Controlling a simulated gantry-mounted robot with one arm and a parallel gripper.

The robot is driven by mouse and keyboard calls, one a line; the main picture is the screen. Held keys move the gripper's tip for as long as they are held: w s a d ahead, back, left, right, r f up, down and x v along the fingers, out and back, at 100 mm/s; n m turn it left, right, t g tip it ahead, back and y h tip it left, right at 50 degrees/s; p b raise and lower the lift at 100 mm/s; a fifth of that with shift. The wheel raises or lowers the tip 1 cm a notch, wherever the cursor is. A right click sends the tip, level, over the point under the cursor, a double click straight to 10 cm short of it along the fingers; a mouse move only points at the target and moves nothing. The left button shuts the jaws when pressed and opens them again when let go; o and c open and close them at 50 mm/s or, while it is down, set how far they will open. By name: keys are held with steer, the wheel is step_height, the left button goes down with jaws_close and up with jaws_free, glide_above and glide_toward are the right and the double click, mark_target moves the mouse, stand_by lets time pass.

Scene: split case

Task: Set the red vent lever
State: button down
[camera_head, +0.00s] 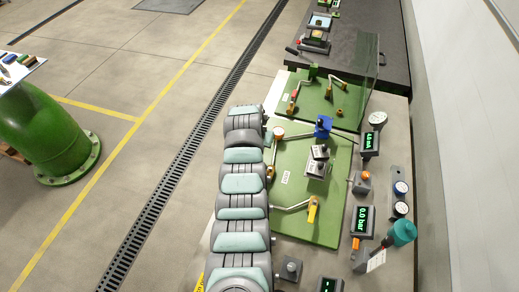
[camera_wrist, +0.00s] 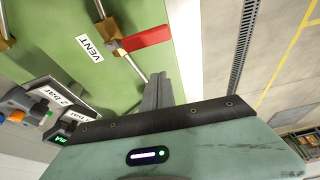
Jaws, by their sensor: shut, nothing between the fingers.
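The red vent lever (camera_wrist: 147,38) shows in the wrist view as a flat red handle on a brass valve (camera_wrist: 108,29), on a pipe over the green panel (camera_wrist: 135,85). A white VENT label (camera_wrist: 90,47) is beside it. My gripper (camera_wrist: 158,78) is shut and empty, its fingertips just below the lever in the picture. A gap shows between them; contact in depth is unclear. In the head view, my arm seems to cover the lever and the gripper; the near green panel (camera_head: 325,225) shows beside my arm.
Displays (camera_head: 363,220) and gauges (camera_head: 401,209) line the right. A second green panel (camera_head: 325,108) lies beyond; open floor is left.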

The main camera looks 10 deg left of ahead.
steer(key=v, duration=0.9)
steer(key=shift+s+d+r, duration=0.1)
steer(key=shift+r, duration=0.05)
